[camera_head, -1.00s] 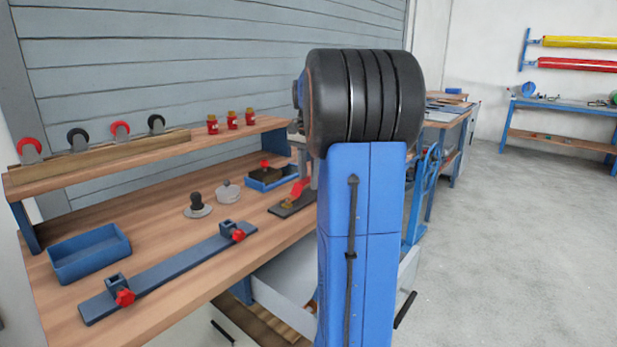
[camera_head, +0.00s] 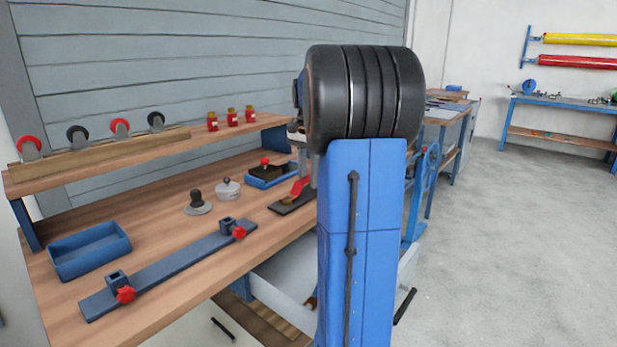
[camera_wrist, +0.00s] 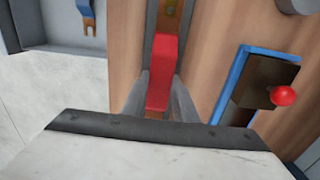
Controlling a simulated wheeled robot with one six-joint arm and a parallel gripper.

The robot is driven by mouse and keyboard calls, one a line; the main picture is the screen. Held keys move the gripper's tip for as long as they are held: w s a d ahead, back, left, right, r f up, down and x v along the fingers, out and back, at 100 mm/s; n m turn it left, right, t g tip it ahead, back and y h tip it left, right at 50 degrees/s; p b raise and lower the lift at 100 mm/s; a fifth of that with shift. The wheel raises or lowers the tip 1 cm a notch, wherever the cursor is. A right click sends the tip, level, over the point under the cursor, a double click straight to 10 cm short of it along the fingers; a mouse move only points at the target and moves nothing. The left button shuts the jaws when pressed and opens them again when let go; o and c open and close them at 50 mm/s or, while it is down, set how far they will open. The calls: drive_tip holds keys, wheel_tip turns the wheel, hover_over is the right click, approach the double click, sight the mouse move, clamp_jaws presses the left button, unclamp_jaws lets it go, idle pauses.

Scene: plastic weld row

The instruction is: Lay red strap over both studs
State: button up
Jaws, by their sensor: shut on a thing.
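The red strap (camera_wrist: 162,72) lies between the two grey fingers of my gripper (camera_wrist: 160,95) in the wrist view, and the gripper is shut on it. In the head view the red strap (camera_head: 300,186) shows just left of my arm, tilted above a dark plate (camera_head: 290,206). In the wrist view the dark plate (camera_wrist: 186,30) runs under the strap, with a brass-coloured part (camera_wrist: 170,18) beyond its far end. I cannot tell the two studs apart; the strap, fingers and arm hide much of the plate.
A blue tray (camera_wrist: 230,92) holding a dark block with a red knob (camera_wrist: 283,96) stands close right of my gripper. A grey open drawer (camera_wrist: 60,35) is at left. A blue bar with red-knobbed clamps (camera_head: 170,270) and a blue bin (camera_head: 90,252) lie on the bench.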

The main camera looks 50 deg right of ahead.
drive_tip(key=shift+f, duration=0.3)
idle(0.5)
drive_tip(key=o, duration=1.5)
drive_tip(key=shift+o, duration=0.2)
drive_tip(key=shift+r, duration=0.1)
drive_tip(key=shift+r, duration=3.4)
